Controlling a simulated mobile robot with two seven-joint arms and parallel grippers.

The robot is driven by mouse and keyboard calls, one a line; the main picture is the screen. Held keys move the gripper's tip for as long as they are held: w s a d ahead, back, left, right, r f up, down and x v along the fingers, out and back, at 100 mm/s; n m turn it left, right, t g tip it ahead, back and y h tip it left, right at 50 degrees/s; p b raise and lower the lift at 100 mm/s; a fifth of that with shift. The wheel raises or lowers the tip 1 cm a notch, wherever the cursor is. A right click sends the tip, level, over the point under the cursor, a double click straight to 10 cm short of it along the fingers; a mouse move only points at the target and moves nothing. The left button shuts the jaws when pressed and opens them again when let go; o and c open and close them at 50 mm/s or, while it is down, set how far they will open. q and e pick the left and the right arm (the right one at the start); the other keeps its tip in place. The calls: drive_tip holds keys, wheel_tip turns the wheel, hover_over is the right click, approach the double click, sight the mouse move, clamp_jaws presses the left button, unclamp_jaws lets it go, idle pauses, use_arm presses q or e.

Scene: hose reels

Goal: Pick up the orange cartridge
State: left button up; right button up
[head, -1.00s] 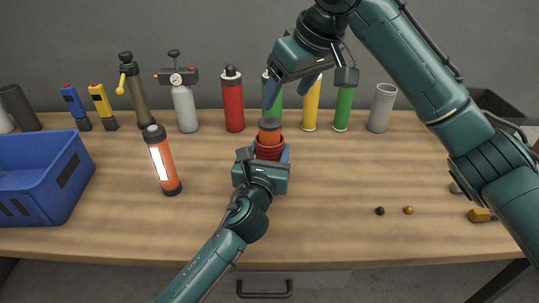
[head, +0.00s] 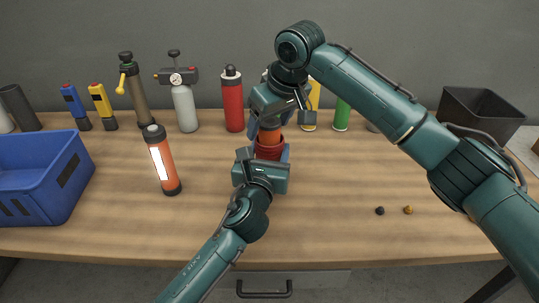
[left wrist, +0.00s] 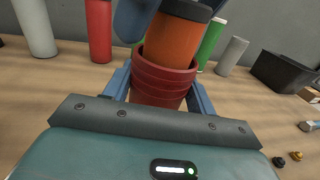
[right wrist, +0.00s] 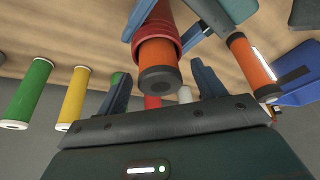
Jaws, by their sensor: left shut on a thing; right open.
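The orange cartridge (head: 270,136) stands upright in a red cup (head: 268,152) on the table; its dark cap shows in the right wrist view (right wrist: 158,80). My left gripper (head: 266,158) is shut on the red cup, with a blue finger on each side of it in the left wrist view (left wrist: 160,85). My right gripper (head: 282,120) is open and points down over the cartridge. In the right wrist view the cartridge appears between its open fingers; I cannot tell whether they touch it. The right gripper hides the cartridge's top in the head view.
An orange lamp (head: 162,160) with a white panel stands to the left. A blue crate (head: 40,180) is at far left and a black bin (head: 482,112) at back right. Bottles and canisters, including a red one (head: 232,100), line the back. The front middle is clear.

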drive_tip(key=shift+w+f, duration=0.1)
drive_tip(key=shift+f, duration=0.2)
drive_tip(key=shift+c, duration=0.3)
drive_tip(key=shift+r, duration=0.1)
drive_tip(key=c, duration=1.3)
drive_tip(key=shift+c, duration=0.2)
drive_tip(key=shift+r, duration=0.1)
use_arm(q)
drive_tip(key=o, duration=1.2)
drive_tip(key=shift+c, duration=0.2)
use_arm(e)
wheel_tip(320, 180, up, 18)
use_arm(q)
drive_tip(key=shift+s, duration=0.1)
